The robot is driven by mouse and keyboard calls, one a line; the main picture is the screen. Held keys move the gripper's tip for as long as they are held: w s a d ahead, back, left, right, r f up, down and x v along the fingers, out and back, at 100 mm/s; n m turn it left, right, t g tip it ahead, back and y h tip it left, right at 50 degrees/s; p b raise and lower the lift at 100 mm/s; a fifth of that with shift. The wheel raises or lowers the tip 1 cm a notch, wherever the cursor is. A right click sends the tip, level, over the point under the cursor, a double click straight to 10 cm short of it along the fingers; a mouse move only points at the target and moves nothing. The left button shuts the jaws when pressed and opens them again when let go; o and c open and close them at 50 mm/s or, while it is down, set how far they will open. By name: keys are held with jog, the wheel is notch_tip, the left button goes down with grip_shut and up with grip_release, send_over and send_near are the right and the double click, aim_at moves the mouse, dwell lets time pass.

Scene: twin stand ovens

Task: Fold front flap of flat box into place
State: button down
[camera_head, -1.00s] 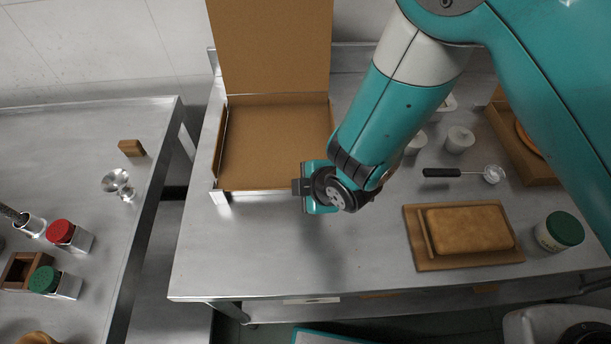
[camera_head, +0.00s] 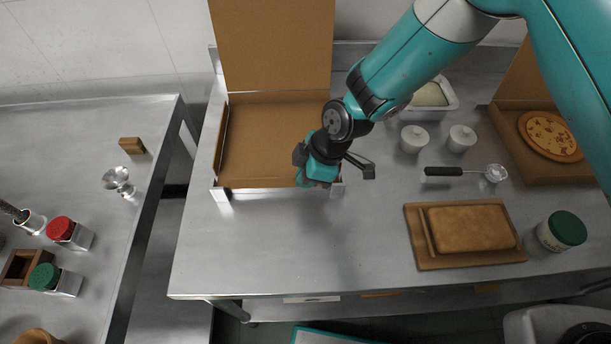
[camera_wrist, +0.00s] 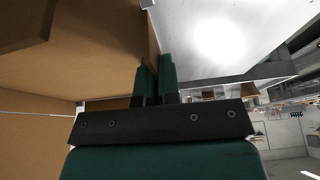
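The flat box (camera_head: 262,138) is brown cardboard and stands open on the steel table, its lid (camera_head: 270,45) raised at the back. Its front flap (camera_head: 262,187) shows as a thin pale strip along the near edge, with small tabs at the corners. My gripper (camera_head: 306,180) is at the right part of that near edge and hides some of it. In the wrist view, its two fingers (camera_wrist: 156,80) are close together at a thin cardboard edge (camera_wrist: 152,42), which seems to lie between them. The flap's exact angle is hard to tell.
A board (camera_head: 468,265) with a block of dough, a white jar with green lid (camera_head: 562,231), a black-handled tool (camera_head: 445,171) and two white cups lie to the right. A second box with a pizza (camera_head: 550,135) stands far right. The table front is clear.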

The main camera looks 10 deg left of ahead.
dwell(0.3)
jog(key=c, duration=1.3)
grip_release()
jog(key=b+v, duration=0.3)
jog(key=v, duration=1.4)
jog(key=shift+r+b, duration=0.2)
jog(key=shift+b, duration=0.15)
jog(key=s+d+r+m, duration=0.3)
jog(key=s+d+m, duration=0.1)
jog(key=s+d, duration=0.1)
jog(key=s+d+r+m, duration=0.3)
jog(key=s+d+m, duration=0.2)
jog(key=s+d+r+m+t, duration=0.1)
jog(key=s+d+r+m, duration=0.2)
jog(key=s+d+m, duration=0.1)
jog(key=shift+s+d+r+m, duration=0.15)
jog(key=shift+s+d, duration=0.15)
jog(key=shift+d, duration=0.25)
jog(key=shift+s+d+m, duration=0.15)
jog(key=shift+s+d, duration=0.1)
jog(key=shift+d, duration=0.3)
